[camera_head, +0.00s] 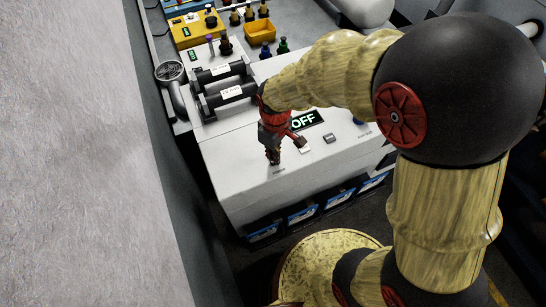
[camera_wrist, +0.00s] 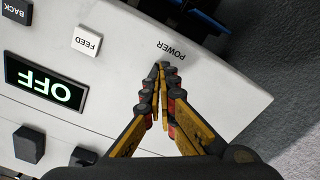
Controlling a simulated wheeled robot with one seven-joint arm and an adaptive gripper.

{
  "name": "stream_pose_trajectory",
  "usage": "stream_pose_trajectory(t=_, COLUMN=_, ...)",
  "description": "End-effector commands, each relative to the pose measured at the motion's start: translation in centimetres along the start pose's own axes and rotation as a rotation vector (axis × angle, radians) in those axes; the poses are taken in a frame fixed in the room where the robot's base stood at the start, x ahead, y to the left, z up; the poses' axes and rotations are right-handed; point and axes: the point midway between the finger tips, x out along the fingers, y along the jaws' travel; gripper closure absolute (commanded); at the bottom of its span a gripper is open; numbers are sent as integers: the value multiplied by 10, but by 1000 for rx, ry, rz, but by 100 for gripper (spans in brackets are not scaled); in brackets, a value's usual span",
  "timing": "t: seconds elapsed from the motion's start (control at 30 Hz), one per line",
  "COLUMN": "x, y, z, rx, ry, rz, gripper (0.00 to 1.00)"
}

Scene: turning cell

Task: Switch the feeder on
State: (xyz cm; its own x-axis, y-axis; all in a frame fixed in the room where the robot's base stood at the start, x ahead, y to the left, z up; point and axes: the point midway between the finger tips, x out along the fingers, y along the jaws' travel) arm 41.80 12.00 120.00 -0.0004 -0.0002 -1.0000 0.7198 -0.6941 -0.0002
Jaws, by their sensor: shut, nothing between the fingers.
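The feeder is a white box; its sloped white panel (camera_head: 240,165) shows in the head view. A display (camera_wrist: 45,85) on the panel reads OFF in green letters, upside down in the wrist view; it also shows in the head view (camera_head: 305,120). A "POWER" label (camera_wrist: 171,50) is printed near the panel edge. My gripper (camera_wrist: 160,68) is shut and empty, with its fingertips just at that label in the wrist view. In the head view my gripper (camera_head: 273,160) points down at the panel's left part. Any power button or switch is hidden behind the fingers. I cannot tell whether they touch it.
A white FEED button (camera_wrist: 87,40) and a BACK button (camera_wrist: 17,10) sit on the same panel. Two dark cylinders (camera_head: 225,94) lie behind the panel. A yellow bin (camera_head: 261,31) stands farther back. A grey wall (camera_head: 80,150) is at left.

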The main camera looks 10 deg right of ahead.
Motion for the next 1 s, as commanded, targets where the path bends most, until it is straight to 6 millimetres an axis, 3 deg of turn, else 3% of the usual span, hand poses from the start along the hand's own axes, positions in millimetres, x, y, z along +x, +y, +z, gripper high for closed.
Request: stream_pose_trajectory(t=1.0, x=14, y=0, z=0, rx=0, ry=0, rz=0, gripper=100)
